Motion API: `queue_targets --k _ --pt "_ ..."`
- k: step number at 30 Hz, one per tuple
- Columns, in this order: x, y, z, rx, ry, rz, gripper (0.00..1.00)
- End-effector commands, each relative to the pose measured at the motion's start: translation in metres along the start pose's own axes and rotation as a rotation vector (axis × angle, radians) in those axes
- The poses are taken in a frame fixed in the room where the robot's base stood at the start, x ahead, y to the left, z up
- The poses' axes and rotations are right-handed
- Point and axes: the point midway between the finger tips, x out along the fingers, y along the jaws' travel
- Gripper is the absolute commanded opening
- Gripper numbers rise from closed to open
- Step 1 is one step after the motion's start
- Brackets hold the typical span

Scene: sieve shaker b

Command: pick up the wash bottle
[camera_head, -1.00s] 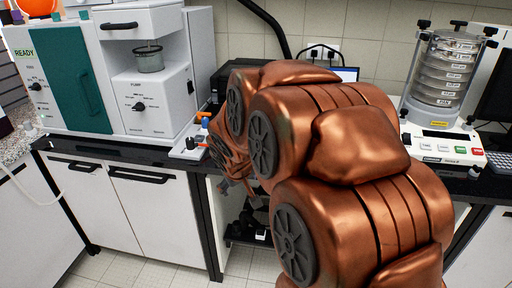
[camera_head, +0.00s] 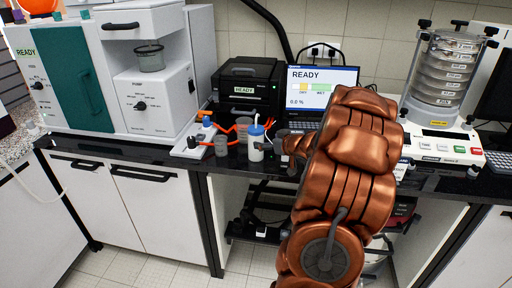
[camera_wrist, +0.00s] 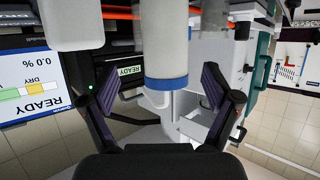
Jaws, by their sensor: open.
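The wash bottle (camera_head: 256,141) is a white bottle with a blue cap and a red-orange tube, upright on the black counter in the head view. In the wrist view, which is upside down, its white body (camera_wrist: 166,40) and blue collar show in the middle, between the fingers. My gripper (camera_wrist: 159,78) is open, with gaps on both sides of the bottle. In the head view my gripper (camera_head: 273,146) is just right of the bottle, partly hidden by my arm.
A grey cup (camera_head: 221,146) and a white stand with coloured knobs (camera_head: 196,142) are left of the bottle. A black printer (camera_head: 247,88) and a READY screen (camera_head: 320,88) stand behind. A sieve shaker (camera_head: 440,147) is at right, a large white machine (camera_head: 150,95) at left.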

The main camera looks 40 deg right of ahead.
Motion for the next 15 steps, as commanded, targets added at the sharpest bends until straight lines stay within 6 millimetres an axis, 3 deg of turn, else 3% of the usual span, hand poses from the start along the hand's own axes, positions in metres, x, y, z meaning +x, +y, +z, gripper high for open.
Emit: queue_targets --k 15 --pt "0.045 -0.007 0.003 0.000 -0.005 -0.003 0.88"
